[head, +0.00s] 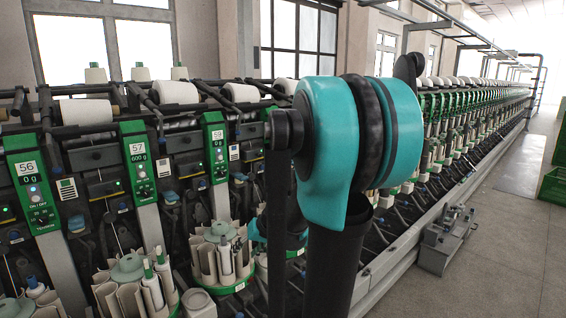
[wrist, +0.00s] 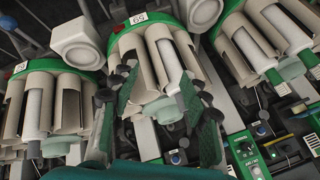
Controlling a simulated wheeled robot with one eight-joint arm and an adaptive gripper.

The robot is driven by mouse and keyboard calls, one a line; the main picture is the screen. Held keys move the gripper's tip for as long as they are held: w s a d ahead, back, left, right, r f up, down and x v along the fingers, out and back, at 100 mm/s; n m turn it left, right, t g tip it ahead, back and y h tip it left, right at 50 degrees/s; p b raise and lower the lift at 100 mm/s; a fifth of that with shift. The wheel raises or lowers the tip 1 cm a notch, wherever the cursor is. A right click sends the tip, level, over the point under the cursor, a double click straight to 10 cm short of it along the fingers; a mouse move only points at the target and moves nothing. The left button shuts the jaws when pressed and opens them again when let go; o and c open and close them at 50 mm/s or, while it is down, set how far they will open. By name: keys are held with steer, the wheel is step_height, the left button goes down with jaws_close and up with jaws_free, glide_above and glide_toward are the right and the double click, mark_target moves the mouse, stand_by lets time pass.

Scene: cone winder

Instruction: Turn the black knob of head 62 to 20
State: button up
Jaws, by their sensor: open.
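My gripper (wrist: 168,105) shows in the wrist view with its two dark green-padded fingers spread apart and nothing between them. It hangs over a round magazine of cream tubes (wrist: 150,55) with a green band and a small number plate that looks upside down. A green control panel (wrist: 247,152) with a lit button and small dark knobs is to its lower right; its head number cannot be read. In the head view, green panels 56 (head: 33,190), 57 (head: 139,165) and apparently 59 (head: 216,150) show. No panel marked 62 can be made out. My arm covers the middle.
More tube magazines (head: 222,255) stick out below the panels, and others flank my gripper in the wrist view (wrist: 50,100). The winder row (head: 450,130) runs away to the right. A grey metal box (head: 440,245) stands on the floor beside it.

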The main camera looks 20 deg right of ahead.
steer(key=w+d+r, duration=0.1)
steer(key=w, duration=0.2)
steer(key=w+d+r+t+y, duration=0.1)
steer(key=w+d+r, duration=0.1)
steer(key=w, duration=0.2)
steer(key=w+d+r+m+t, duration=0.1)
steer(key=w, duration=0.3)
steer(key=shift+w+d+r+y, duration=0.15)
steer(key=shift+w+d+y, duration=0.05)
steer(key=shift+d+y, duration=0.2)
steer(key=w+d+r+m+t+y, duration=0.1)
steer(key=w+d+r+m+t, duration=0.2)
steer(key=w+d, duration=0.7)
steer(key=m+t, duration=0.2)
steer(key=t, duration=0.4)
glide_toward(279, 160)
steer(key=x, duration=0.8)
steer(key=shift+w+a, duration=0.2)
jaws_close()
